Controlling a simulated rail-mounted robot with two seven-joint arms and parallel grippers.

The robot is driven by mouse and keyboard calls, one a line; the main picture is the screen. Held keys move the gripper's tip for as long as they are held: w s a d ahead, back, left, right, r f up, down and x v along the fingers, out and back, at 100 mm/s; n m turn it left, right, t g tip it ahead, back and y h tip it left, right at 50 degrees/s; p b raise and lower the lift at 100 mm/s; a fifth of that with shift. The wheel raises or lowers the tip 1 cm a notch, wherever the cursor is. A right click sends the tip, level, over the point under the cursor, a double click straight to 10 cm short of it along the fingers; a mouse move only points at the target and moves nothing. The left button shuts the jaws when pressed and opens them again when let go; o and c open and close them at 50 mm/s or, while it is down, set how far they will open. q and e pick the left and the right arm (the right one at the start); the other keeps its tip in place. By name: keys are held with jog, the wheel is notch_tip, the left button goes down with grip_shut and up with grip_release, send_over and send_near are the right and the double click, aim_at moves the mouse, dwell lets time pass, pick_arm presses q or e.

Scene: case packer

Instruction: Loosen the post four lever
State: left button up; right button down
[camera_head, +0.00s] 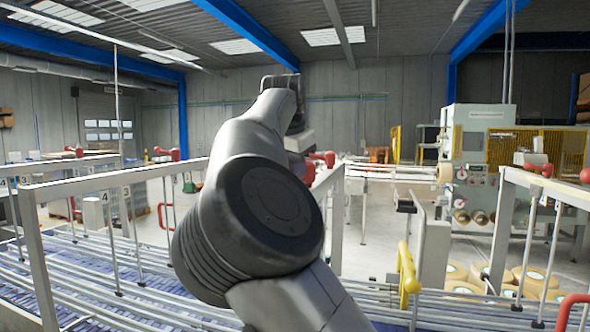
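A plate marked 4 (104,197) hangs on a thin post at the left rail frame, next to a plate marked 3 (126,191). Another plate that seems to read 4 (533,192) is at the right frame. Red levers show beside my arm (308,172), behind it (326,157) and on the right frame (541,169); I cannot tell which belongs to post four. One arm of mine, seemingly the right, rises through the middle and hides much of the centre. My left gripper is not in view.
Conveyor rails (150,285) cross the lower left. A yellow handle (408,272) stands near the centre right. Tape rolls (535,280) lie on the floor at right, before a beige machine (475,150). The floor between is open.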

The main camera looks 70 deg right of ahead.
jog(key=c, duration=1.2)
grip_release()
jog(key=shift+o, duration=0.7)
jog(key=p+v, duration=0.1)
jog(key=v, duration=1.3)
jog(key=shift+p, duration=0.3)
jog(key=shift+f, duration=0.1)
